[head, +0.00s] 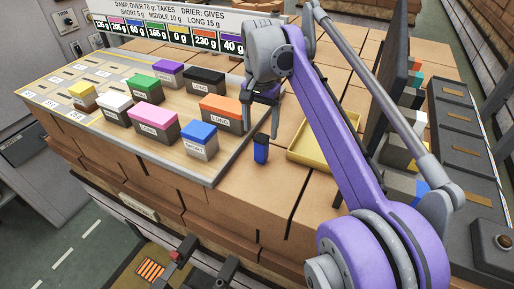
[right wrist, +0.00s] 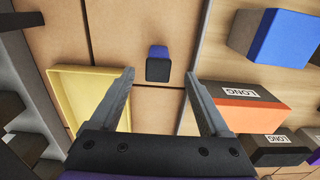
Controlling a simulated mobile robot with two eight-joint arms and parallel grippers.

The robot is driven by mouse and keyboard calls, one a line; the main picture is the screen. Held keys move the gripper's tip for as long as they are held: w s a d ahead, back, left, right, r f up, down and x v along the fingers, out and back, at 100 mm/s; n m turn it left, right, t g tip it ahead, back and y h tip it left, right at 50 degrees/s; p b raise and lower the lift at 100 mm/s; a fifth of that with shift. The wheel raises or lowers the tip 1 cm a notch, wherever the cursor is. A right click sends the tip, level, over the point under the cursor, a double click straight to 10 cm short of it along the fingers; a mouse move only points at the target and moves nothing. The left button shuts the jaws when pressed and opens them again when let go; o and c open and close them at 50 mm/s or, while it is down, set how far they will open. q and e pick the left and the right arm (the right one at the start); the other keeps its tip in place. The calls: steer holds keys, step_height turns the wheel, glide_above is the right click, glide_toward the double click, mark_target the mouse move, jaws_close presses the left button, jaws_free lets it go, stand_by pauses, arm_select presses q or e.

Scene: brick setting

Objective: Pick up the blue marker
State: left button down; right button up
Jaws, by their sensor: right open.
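The blue marker (head: 261,151) is a short stub with a blue body and dark end, standing on the brown brick surface just right of the wooden board. In the right wrist view the blue marker (right wrist: 158,64) shows beyond and between the fingertips, with its dark end toward the camera. My right gripper (head: 260,124) is open and empty, just above the marker in the head view. Its two fingers (right wrist: 160,76) are spread on either side of the marker in the right wrist view.
A yellow tray (head: 316,153) lies right of the marker. On the wooden board (head: 213,168) stand several coloured blocks, including an orange-topped one (head: 222,111) and a blue-topped one (head: 199,141) near the marker. A dark upright panel (head: 388,85) stands farther right.

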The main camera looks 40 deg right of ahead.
mark_target(261, 147)
steer(key=shift+s+f, duration=0.25)
steer(key=shift+f, duration=0.3)
steer(key=shift+s+f, duration=0.2)
steer(key=shift+f, duration=0.3)
steer(key=f, duration=0.5)
steer(key=shift+w+d+f, duration=0.2)
steer(key=shift+w+f, duration=0.1)
steer(key=shift+w, duration=0.1)
steer(key=shift+c, duration=0.2)
jaws_close()
